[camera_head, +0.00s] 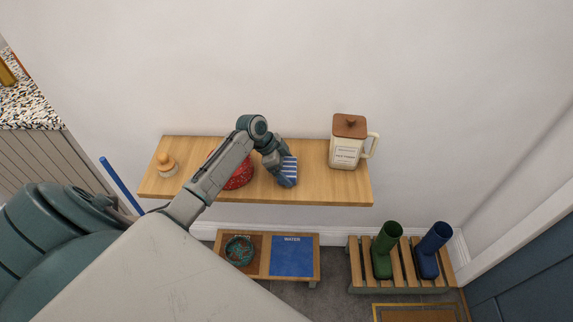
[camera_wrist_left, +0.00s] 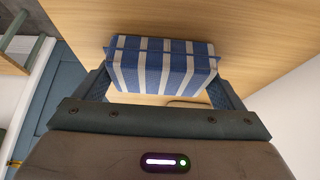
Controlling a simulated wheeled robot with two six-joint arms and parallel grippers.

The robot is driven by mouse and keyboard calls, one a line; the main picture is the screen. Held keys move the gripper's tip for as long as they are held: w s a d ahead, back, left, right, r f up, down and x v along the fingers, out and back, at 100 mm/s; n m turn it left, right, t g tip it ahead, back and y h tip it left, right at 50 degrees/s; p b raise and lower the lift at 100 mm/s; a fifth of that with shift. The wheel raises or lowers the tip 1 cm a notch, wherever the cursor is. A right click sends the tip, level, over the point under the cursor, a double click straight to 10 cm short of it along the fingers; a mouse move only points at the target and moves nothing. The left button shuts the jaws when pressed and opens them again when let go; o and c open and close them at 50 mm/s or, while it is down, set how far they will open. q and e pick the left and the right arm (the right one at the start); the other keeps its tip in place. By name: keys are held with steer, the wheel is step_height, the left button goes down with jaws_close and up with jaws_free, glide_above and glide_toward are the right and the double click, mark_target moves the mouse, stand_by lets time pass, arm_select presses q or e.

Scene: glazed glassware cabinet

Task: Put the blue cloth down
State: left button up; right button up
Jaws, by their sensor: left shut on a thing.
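The blue cloth (camera_head: 290,165) has white stripes and looks folded into a block. My left gripper (camera_head: 286,178) is shut on it at the wooden shelf (camera_head: 310,190), between a red bowl-like thing and a jug. In the left wrist view the cloth (camera_wrist_left: 165,65) sits between the two fingers of the left gripper (camera_wrist_left: 160,85), with the wood surface behind it. I cannot tell whether the cloth touches the shelf. My right gripper is not in view.
A red speckled thing (camera_head: 240,176) is partly hidden behind my left arm. A cream jug with a brown lid (camera_head: 347,145) stands at the right, a wooden-topped jar (camera_head: 166,164) at the left. Below are a low feeding stand (camera_head: 256,262) and a boot rack (camera_head: 357,268) with green and blue boots.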

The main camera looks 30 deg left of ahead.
arm_select(q)
steer(key=shift+f, duration=0.15)
steer(key=o, duration=0.6)
steer(key=shift+r, duration=0.25)
steer(key=shift+s+a+r, duration=0.1)
steer(key=shift+a+r, duration=0.05)
steer(key=b+v, duration=0.4)
steer(key=v, duration=0.7)
steer(key=shift+s+r, duration=0.15)
steer(key=shift+r, duration=0.1)
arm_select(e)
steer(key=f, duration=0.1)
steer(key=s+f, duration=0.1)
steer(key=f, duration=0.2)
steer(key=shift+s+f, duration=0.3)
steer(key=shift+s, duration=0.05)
